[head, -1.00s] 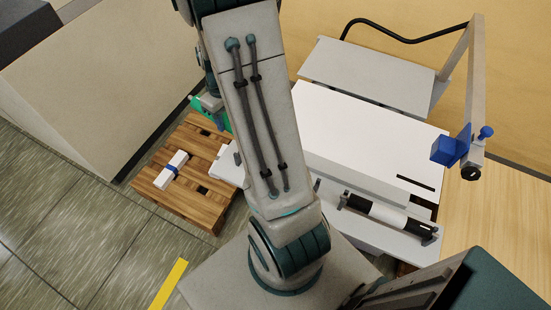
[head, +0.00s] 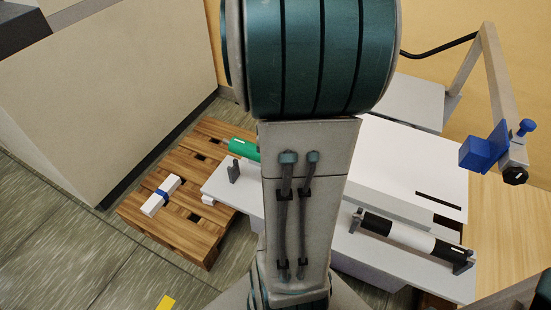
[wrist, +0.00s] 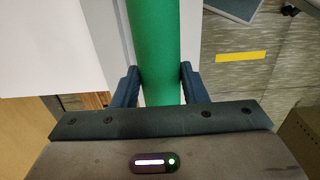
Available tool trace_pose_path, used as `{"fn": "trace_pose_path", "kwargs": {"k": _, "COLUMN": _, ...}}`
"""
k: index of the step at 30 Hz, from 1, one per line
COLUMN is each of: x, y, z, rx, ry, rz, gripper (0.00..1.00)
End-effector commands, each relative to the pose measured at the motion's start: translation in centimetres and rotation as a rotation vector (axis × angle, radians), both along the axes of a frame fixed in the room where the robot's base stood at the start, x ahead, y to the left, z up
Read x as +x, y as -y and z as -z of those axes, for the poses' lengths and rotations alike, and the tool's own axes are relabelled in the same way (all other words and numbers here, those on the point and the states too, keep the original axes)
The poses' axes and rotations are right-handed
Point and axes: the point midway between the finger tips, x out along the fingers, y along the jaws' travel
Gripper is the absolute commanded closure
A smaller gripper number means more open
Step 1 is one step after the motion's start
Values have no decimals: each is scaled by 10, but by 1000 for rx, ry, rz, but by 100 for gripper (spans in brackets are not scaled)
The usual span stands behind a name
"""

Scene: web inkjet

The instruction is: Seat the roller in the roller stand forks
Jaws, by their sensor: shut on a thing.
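The green roller (head: 243,148) shows at its left end in the head view, beside my arm, which hides the rest. In the wrist view the roller (wrist: 153,40) runs lengthwise between the two fingers of my gripper (wrist: 158,82), which is shut on it. A dark upright fork (head: 234,172) stands on the left end of the grey stand plate (head: 218,190). The roller end appears behind and above this fork, apart from it in the picture. My arm hides the stand's middle and any second fork there. My gripper is hidden in the head view.
A black-and-white roller (head: 411,237) lies across two grey supports at the right. A wooden pallet (head: 200,245) at the left carries a white bar with a blue band (head: 160,195).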

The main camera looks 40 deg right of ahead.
Motion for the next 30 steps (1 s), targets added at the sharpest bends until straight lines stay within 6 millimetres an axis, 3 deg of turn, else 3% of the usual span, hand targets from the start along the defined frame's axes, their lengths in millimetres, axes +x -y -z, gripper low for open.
{"fn": "trace_pose_path", "kwargs": {"k": 11, "x": 0, "y": 0, "z": 2, "rx": -1, "ry": 1, "rz": 0, "gripper": 100}}
{"fn": "trace_pose_path", "kwargs": {"k": 30, "x": 0, "y": 1, "z": 53, "rx": -1, "ry": 1, "rz": 1, "gripper": 100}}
